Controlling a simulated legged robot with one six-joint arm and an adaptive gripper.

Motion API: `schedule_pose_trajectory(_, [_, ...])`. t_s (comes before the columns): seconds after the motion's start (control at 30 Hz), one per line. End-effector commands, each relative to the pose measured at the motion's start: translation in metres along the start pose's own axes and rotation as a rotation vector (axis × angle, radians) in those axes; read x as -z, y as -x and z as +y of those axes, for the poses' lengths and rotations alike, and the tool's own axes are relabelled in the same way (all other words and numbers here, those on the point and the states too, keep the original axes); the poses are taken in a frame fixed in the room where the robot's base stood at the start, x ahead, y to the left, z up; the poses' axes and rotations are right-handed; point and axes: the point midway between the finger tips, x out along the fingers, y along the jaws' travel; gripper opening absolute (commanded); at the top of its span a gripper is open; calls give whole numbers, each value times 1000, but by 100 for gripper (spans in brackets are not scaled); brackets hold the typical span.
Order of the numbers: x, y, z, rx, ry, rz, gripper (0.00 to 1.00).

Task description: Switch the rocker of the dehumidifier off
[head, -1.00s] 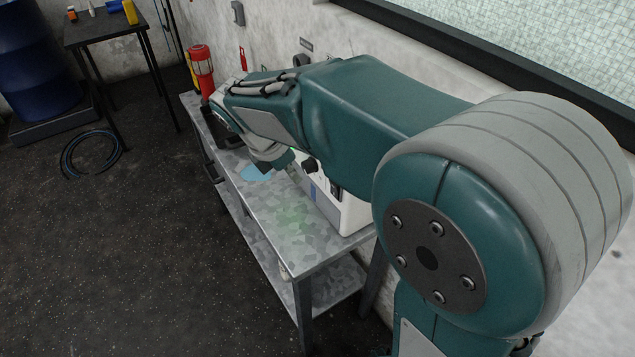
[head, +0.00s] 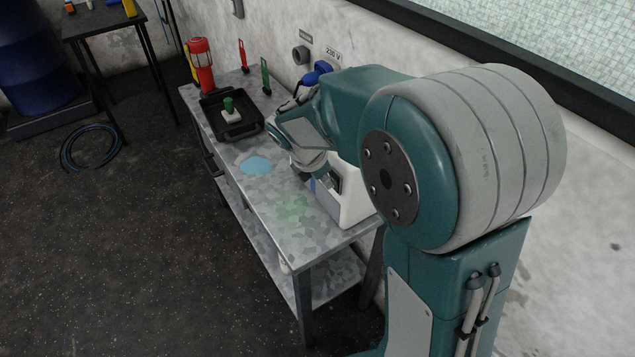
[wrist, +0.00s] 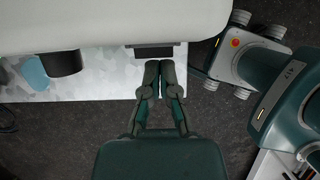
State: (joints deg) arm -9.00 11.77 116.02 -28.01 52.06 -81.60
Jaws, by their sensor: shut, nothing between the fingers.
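The dehumidifier (head: 356,208) is a white box on the metal bench, partly hidden by my arm in the head view. Its white body (wrist: 110,22) fills the top of the wrist view. A round black knob (wrist: 60,64) sticks out from its front. A dark rectangular part (wrist: 153,50), probably the rocker's housing, sits to the right of the knob; the rocker's position cannot be made out. My gripper (wrist: 161,66) is shut and empty, its fingertips just in front of that dark part; whether they touch it I cannot tell.
The metal bench (head: 262,232) carries a black tray (head: 250,128) with a green-handled object, a blue puddle (head: 255,165) and a red cylinder (head: 201,66). A wall socket (head: 301,55) is behind.

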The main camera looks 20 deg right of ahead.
Motion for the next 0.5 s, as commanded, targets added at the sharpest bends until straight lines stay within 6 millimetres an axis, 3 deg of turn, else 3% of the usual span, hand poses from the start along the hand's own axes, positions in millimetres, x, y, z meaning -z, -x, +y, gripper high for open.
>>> schedule_pose_trajectory(0.3, [-2, 0, 0, 2, -2, 11, 0])
schedule_pose_trajectory(0.5, [-12, -1, -1, 4, -7, 107, 0])
